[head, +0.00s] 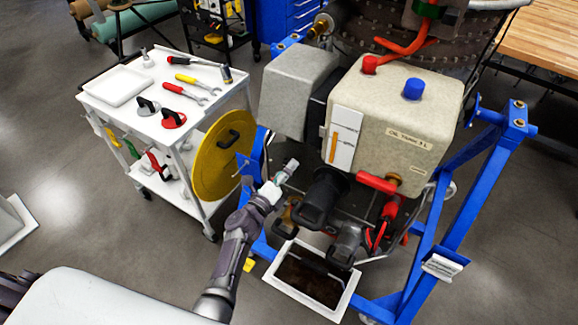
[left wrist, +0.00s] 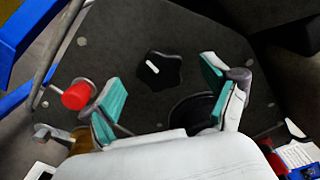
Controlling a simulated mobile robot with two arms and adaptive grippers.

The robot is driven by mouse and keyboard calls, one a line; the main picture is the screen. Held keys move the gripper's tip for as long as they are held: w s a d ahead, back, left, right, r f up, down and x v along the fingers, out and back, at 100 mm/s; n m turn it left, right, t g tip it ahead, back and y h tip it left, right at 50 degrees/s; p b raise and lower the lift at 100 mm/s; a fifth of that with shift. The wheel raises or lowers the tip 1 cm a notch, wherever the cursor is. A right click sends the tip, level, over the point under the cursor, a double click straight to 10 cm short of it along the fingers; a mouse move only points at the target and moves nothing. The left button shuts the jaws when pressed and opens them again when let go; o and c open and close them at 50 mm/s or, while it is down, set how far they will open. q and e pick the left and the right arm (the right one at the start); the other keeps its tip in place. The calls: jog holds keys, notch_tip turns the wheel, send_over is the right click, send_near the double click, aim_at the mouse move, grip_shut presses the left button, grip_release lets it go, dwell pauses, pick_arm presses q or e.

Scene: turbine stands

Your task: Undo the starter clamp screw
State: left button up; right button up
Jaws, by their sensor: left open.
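My left gripper (head: 287,168) reaches in front of the engine on the blue stand, near the dark starter-like cylinder (head: 322,197). In the left wrist view my left gripper (left wrist: 160,88) is open, its teal-padded fingers apart and nothing between them. A black lobed knob (left wrist: 160,70) with a white mark, possibly the clamp screw, is on a dark plate (left wrist: 125,30). It shows between and beyond the fingers, seemingly apart from them. In the head view I cannot make out the knob. My right gripper is not in view.
A red cap (left wrist: 77,95) sticks out left of the fingers. A blue stand frame (head: 455,205) surrounds the engine. A white drip tray (head: 285,290) lies below. A white tool cart (head: 135,120) with a yellow disc (head: 215,165) stands at left.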

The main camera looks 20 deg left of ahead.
pick_arm(q)
jog(key=p+v, duration=0.1)
jog(key=v, duration=0.2)
jog(key=shift+s+a, duration=0.1)
jog(key=shift+s, duration=0.25)
dwell(0.4)
